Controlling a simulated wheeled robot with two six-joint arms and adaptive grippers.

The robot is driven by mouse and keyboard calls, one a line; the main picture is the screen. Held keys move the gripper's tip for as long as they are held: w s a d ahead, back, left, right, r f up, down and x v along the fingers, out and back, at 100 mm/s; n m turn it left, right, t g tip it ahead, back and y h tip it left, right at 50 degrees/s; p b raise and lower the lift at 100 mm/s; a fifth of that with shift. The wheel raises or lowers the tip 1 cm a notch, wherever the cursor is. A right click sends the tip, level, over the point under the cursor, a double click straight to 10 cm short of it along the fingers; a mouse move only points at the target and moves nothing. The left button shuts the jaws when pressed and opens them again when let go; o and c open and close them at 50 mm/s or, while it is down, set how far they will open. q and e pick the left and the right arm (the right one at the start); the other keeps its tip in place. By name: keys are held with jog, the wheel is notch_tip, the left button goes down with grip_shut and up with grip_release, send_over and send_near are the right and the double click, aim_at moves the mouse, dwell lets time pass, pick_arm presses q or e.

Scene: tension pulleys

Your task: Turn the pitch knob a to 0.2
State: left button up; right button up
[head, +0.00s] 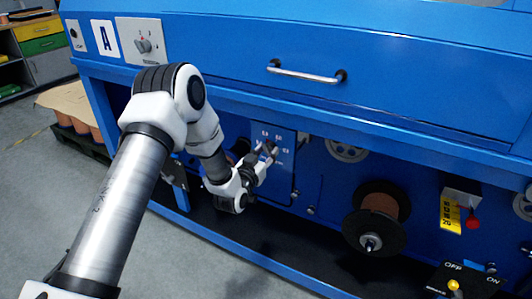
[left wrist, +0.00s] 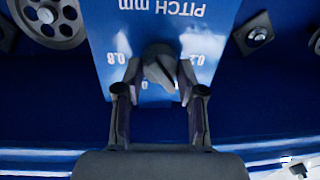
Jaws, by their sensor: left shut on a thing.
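The pitch knob (left wrist: 160,62) is a dark grey knob on a blue panel (left wrist: 225,12) lettered "PITCH mm", which appears upside down in the left wrist view. The mark 0.8 is on the picture's left and 0.2 on its right; other marks are partly hidden. My left gripper (left wrist: 160,84) is shut on the knob, one finger on each side. In the head view my left gripper (head: 267,151) reaches the panel (head: 284,182) under the blue machine's ledge and covers most of the knob. I cannot tell which mark the knob points at. My right gripper is out of view.
A spool (head: 380,205) sticks out right of the panel, with a pulley wheel (head: 346,149) above it. A drawer handle (head: 305,75) is above the ledge. A lever with a red knob (head: 473,223) and an OFF/ON switch (head: 455,284) are at lower right.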

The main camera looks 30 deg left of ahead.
pick_arm(q)
jog(key=n, duration=0.5)
jog(key=shift+a+n, duration=0.1)
jog(key=shift+n, duration=0.2)
jog(key=n, duration=0.4)
jog(key=shift+n+g+h+b, duration=0.3)
jog(key=shift+n+b, duration=0.05)
jog(key=shift+n, duration=0.05)
jog(key=o, duration=1.1)
jog(key=shift+o, duration=0.2)
jog(key=s, duration=1.2)
jog(key=shift+d+r, duration=0.35)
jog(key=shift+r, duration=0.05)
